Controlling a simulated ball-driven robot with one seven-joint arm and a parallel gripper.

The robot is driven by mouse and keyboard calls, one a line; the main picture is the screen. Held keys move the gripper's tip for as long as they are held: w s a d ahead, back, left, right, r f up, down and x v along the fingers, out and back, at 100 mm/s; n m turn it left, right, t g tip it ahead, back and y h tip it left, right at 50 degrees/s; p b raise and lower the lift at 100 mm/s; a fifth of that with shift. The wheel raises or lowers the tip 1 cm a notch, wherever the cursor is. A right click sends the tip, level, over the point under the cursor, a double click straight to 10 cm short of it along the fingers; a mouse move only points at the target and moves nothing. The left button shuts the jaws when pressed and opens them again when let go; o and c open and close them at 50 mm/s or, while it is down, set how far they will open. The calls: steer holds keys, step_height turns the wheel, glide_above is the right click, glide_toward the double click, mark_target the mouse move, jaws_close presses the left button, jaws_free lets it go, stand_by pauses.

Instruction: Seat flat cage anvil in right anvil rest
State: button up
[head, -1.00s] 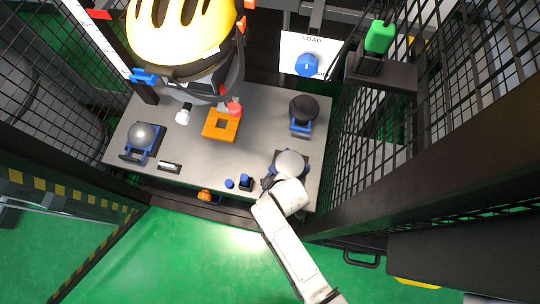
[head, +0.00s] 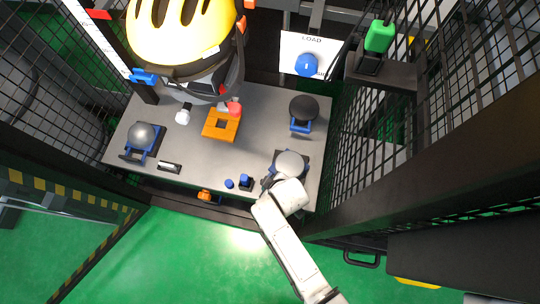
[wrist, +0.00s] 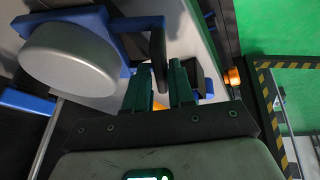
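The flat cage anvil (head: 290,163), a light grey flat-topped disc in a blue frame, is at the right front of the grey bench. In the wrist view its disc (wrist: 68,60) and blue frame fill the upper left. A black handle bar on its frame lies between my fingers. My gripper (wrist: 160,75) appears shut on this bar; it also shows in the head view (head: 266,183), at the anvil's front left. The dark right anvil rest (head: 305,160) shows only as an edge beneath the anvil. I cannot tell whether the anvil is fully down in it.
A grey domed anvil (head: 143,135) sits at the bench's left, and a black domed one (head: 304,107) at the back right. An orange square frame (head: 220,124) lies mid-bench. Small blue pieces (head: 244,180) are left of my gripper. A yellow helmet (head: 180,30) hangs above. Mesh walls flank the bench.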

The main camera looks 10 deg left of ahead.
steer(key=o, duration=0.4)
steer(key=shift+s+f, duration=0.1)
steer(key=shift+s+d+f, duration=0.1)
steer(key=shift+s+f, duration=0.05)
steer(key=shift+p+v, duration=0.75)
steer(key=shift+v, duration=3.05)
